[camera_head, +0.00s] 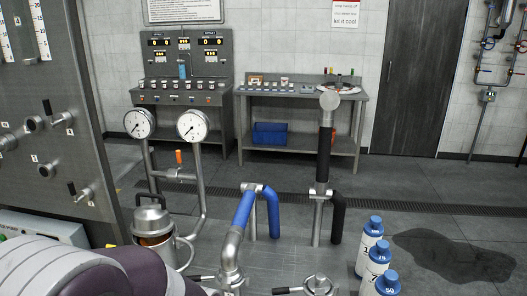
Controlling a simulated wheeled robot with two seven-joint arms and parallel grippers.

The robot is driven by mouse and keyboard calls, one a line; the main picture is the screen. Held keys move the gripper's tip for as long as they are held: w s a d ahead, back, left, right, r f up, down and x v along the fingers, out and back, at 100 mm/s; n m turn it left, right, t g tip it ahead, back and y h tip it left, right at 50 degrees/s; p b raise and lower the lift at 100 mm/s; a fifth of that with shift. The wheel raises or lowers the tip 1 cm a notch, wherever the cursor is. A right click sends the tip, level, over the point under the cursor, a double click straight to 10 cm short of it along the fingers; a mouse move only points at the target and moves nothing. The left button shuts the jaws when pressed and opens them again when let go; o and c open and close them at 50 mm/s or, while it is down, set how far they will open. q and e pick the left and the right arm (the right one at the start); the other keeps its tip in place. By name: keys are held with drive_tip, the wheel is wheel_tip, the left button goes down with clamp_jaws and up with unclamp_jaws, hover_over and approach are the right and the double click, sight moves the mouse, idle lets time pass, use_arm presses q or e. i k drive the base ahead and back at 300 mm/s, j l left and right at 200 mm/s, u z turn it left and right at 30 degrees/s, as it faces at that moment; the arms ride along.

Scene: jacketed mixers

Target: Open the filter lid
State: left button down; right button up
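A steel pot-shaped vessel (158,254) with a domed metal lid (152,216) stands at the lower left; it may be the filter, but no label on it is readable. The lid has a handle on top and looks seated, with an orange-brown band showing just below it. A second round metal fitting (319,284) with a dark-gripped lever shows at the bottom edge, partly cut off. Neither of my grippers is in view.
Two gauges (192,126) on pipes stand behind the vessel. Blue pipe (243,212) and black pipe (338,218) rise at the middle. Several blue-capped bottles (376,262) stand at the lower right beside a dark floor puddle (455,257). A steel panel (45,120) with valves fills the left.

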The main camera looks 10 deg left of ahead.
sight(153, 220)
drive_tip(key=u, duration=1.3)
drive_tip(key=z, duration=0.15)
